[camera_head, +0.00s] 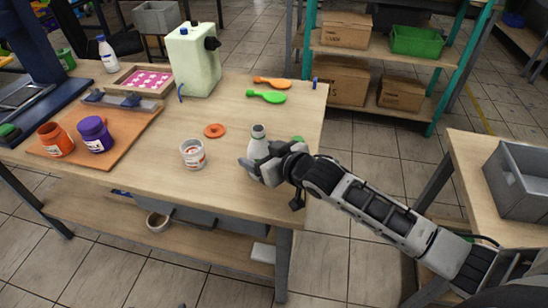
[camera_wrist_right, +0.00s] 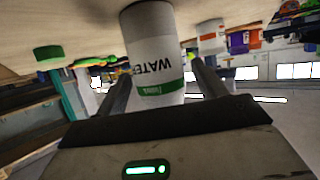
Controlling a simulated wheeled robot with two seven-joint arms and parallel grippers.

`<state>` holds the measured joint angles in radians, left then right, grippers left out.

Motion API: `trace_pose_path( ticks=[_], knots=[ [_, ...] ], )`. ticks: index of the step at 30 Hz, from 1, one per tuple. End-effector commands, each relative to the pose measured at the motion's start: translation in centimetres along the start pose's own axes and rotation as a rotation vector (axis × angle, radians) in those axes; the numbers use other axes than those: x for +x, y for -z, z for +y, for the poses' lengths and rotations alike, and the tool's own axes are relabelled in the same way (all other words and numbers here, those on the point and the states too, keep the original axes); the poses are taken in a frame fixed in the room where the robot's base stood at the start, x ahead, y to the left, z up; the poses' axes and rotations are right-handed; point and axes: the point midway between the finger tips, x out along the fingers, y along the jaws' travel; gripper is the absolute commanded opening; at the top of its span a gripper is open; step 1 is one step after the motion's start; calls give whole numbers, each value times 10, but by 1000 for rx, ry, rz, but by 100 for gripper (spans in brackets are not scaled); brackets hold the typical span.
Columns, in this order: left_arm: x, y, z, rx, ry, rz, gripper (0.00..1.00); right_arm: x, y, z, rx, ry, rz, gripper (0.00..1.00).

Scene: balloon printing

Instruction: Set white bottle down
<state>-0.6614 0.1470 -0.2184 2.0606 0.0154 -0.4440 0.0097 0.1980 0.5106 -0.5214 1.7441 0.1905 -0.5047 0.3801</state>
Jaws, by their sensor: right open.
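The white bottle (camera_head: 258,143) stands upright near the right end of the wooden table (camera_head: 230,190). Its lower part is partly hidden by my right gripper (camera_head: 262,166) in the head view. In the right wrist view, the white bottle (camera_wrist_right: 155,50) shows a "WATER" label and a green band, upside down in the picture. It is between the two open fingers of my right gripper (camera_wrist_right: 163,78), and its base is on the tabletop. My left gripper is not in view.
A green cap (camera_head: 298,139) lies close behind the right gripper. The tabletop between bottle and jar is clear.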

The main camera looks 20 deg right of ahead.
Motion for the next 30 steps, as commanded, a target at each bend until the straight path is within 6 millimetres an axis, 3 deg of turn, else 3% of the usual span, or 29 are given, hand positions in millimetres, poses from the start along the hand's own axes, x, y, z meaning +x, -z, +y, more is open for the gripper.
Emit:
trace_pose_path(
  ticks=[15, 21, 30],
  knots=[
    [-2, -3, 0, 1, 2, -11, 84, -99, -2, 0, -1, -1, -4, 70],
    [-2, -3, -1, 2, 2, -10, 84, -115, -1, 0, 0, 0, -2, 70],
    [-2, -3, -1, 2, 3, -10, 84, -116, 0, 0, 0, 0, -1, 70]
  ],
)
